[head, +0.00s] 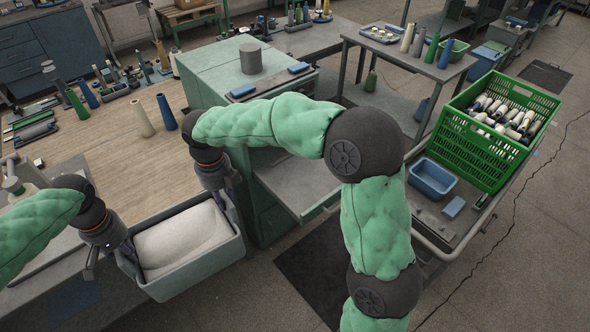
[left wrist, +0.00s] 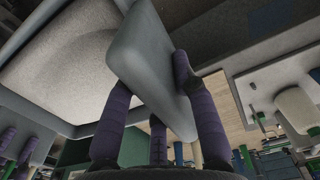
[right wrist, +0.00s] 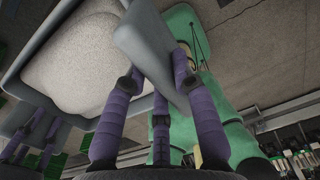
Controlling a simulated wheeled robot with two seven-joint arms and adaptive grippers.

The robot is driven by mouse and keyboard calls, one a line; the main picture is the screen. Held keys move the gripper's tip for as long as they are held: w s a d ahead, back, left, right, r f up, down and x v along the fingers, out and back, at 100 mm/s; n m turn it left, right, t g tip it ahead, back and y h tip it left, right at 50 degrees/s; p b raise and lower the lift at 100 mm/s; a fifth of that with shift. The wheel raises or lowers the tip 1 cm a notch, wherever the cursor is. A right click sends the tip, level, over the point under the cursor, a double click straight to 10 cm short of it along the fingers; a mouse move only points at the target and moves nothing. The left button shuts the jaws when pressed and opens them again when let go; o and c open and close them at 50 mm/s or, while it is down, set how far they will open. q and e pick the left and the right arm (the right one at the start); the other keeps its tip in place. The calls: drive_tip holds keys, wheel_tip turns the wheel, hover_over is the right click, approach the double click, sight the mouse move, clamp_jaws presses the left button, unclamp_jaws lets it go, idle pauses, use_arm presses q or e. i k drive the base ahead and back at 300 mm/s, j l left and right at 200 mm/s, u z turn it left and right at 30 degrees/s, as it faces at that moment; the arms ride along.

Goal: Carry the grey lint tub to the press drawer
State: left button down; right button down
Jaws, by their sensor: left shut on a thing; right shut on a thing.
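The grey lint tub (head: 203,274), heaped with pale lint (head: 180,240), hangs level beside the wooden-topped table, over the floor. My left gripper (head: 122,250) is shut on its left end, and my right gripper (head: 224,192) is shut on its right end. In the left wrist view, purple fingers clasp a grey flap of the tub (left wrist: 150,65). The right wrist view shows the same grip on the other end of the tub (right wrist: 150,50). A grey drawer (head: 298,180) stands pulled out from the green press cabinet (head: 215,85), right of the tub; my right arm hides part of it.
The wooden table (head: 110,140) holds cones and tools at left. A trolley (head: 440,222) at right carries a green crate (head: 485,150) of bobbins and a blue bin (head: 432,178). A dark mat (head: 318,262) lies on open floor before the drawer.

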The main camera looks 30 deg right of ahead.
sight(306, 172)
drive_tip(key=k+l, duration=0.15)
drive_tip(key=l, duration=0.25)
drive_tip(key=k+l, duration=0.15)
drive_tip(key=l, duration=0.25)
drive_tip(key=k+l, duration=0.15)
drive_tip(key=l, duration=0.25)
drive_tip(key=k+l+u, duration=0.1)
drive_tip(key=l, duration=0.3)
drive_tip(key=k+l, duration=0.2)
drive_tip(key=l, duration=0.2)
drive_tip(key=k+l, duration=0.15)
drive_tip(key=l, duration=0.25)
drive_tip(key=k+l, duration=0.15)
drive_tip(key=l, duration=0.25)
drive_tip(key=k+l+u, duration=0.1)
drive_tip(key=l, duration=0.3)
